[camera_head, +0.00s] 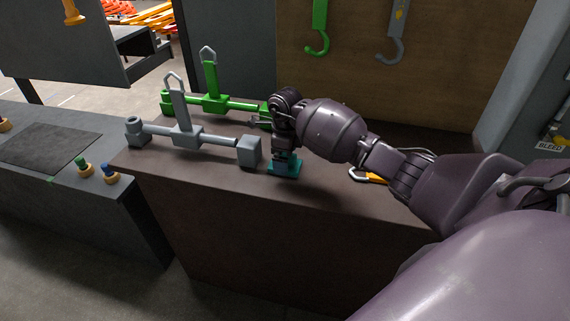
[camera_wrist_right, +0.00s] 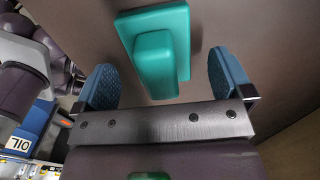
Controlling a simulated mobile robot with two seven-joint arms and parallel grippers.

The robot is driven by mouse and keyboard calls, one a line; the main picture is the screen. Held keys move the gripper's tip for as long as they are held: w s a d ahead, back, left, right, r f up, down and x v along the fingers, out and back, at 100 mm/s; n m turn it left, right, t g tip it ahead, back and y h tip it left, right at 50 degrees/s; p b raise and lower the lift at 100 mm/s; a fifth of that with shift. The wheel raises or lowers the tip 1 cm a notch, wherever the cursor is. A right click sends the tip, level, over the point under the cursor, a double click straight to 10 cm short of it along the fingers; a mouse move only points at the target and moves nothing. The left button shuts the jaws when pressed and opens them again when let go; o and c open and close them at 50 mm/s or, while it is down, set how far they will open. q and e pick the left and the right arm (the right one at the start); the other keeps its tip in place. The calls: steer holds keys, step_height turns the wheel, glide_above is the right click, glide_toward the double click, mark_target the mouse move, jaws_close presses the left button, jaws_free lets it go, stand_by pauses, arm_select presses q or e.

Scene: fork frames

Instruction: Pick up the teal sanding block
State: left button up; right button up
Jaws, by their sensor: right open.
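The teal sanding block (camera_head: 284,170) lies on the brown bench near its front edge, with a raised grip on a flat base. It also shows in the right wrist view (camera_wrist_right: 155,60), with the raised grip toward the camera. My right gripper (camera_head: 287,154) is right above the block and partly hides it in the head view. In the right wrist view its two blue fingers stand apart, one toward each side of the grip, with gaps between. The gripper is open and empty. My left gripper is not in view.
A grey fixture (camera_head: 186,136) with a square end stands just left of the block, and a green fixture (camera_head: 214,103) stands behind it. A grey and orange item (camera_head: 366,176) lies to the right, partly behind my arm. Hooks (camera_head: 319,30) hang on the back panel.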

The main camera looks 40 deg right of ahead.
steer(key=shift+f, duration=0.85)
steer(key=c, duration=1.1)
step_height(320, 180, up, 20)
steer(key=shift+r+p, duration=0.1)
steer(key=shift+p, duration=0.45)
